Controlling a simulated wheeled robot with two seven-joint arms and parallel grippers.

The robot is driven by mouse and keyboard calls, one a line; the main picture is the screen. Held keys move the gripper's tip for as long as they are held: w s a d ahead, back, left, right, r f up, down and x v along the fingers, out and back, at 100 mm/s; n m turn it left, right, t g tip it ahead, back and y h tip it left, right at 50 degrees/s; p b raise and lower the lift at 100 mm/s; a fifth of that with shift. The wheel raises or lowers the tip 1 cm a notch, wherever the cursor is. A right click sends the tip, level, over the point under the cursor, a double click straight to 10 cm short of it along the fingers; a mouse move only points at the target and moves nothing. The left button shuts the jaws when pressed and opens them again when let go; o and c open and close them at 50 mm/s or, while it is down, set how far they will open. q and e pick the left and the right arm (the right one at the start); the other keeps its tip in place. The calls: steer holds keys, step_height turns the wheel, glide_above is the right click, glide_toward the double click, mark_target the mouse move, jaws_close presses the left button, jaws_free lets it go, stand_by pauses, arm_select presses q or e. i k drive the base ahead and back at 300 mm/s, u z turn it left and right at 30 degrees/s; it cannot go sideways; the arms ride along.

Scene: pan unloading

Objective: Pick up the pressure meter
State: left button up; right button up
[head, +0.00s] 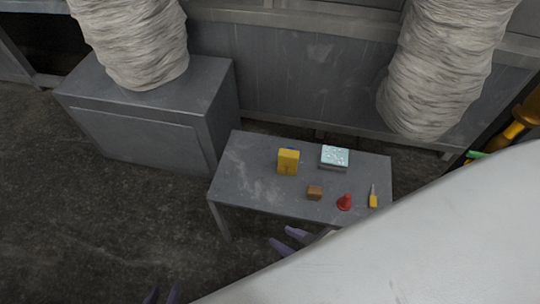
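A small upright yellow box-like device (288,162) with a bit of blue at its top stands on the grey table (245,172), towards the back and left of its middle. It looks most like the pressure meter, but no dial can be made out. My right gripper (287,242) is just in front of the table's front edge, its purple fingers apart with nothing seen between them.
A teal-and-white box (334,156), a brown block (314,192), a red cone-like piece (345,202) and a yellow-handled tool (373,198) stand on the table. A grey cabinet (140,135) is at left. Wrapped pale columns (135,40) rise behind. The table's left part is clear.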

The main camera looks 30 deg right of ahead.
mark_target(288, 160)
steer(key=z, duration=0.15)
steer(key=i, duration=0.6)
steer(key=z, duration=0.6)
